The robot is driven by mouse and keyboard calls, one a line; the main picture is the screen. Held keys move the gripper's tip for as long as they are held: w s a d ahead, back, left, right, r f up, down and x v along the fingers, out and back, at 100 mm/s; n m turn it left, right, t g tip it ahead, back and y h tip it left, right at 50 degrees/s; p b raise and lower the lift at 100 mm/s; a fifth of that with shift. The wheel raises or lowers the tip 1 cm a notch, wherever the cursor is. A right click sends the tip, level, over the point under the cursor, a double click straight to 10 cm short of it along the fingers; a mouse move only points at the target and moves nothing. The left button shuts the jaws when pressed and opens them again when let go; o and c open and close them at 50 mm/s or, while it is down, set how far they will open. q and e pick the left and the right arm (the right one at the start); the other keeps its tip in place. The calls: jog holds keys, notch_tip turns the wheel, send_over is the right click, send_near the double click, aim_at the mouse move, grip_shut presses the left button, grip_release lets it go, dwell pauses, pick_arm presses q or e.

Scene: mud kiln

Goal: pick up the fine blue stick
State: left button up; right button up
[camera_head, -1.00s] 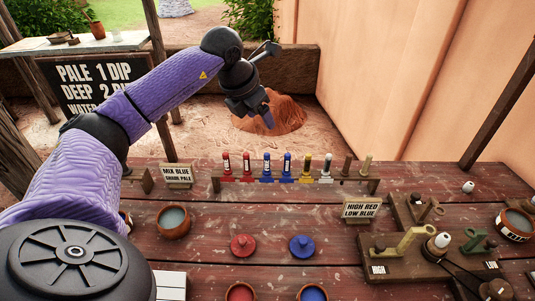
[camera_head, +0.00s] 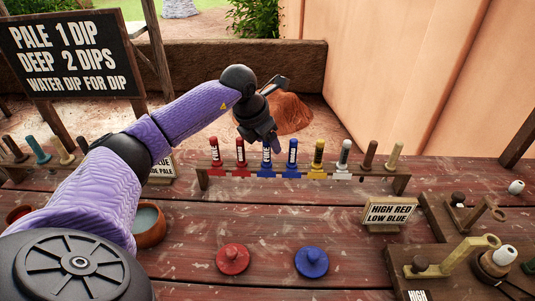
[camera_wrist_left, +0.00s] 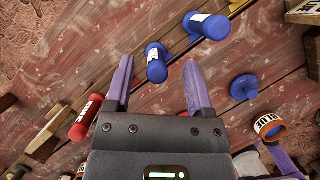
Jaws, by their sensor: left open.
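A wooden rack (camera_head: 225,183) holds a row of upright coloured sticks. Two blue sticks stand side by side in it: the left one (camera_head: 266,158) is directly below my left gripper (camera_head: 265,138), and the other (camera_head: 292,158) is just right of it. Their white labels are too small to read surely. In the left wrist view the nearer blue stick (camera_wrist_left: 156,63) lies between the two spread purple fingers, apart from both, and the other blue stick (camera_wrist_left: 205,26) is outside them. The left gripper is open and empty. My right gripper is not in view.
Two red sticks (camera_head: 214,155) stand left of the blue ones; yellow (camera_head: 318,157) and white (camera_head: 343,158) sticks stand right. Red (camera_head: 232,259) and blue (camera_head: 311,261) lids lie in front. A "HIGH RED LOW BLUE" sign (camera_head: 390,213) stands right.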

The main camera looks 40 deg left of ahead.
aim_at(269, 148)
pick_arm(q)
jog(key=x, duration=0.3)
jog(key=shift+a+f+b, duration=0.1)
jog(key=shift+b, duration=0.25)
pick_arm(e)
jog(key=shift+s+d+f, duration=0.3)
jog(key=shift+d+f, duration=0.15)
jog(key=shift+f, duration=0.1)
pick_arm(q)
jog(key=shift+c, duration=0.2)
jog(key=shift+c, duration=1.3)
grip_shut()
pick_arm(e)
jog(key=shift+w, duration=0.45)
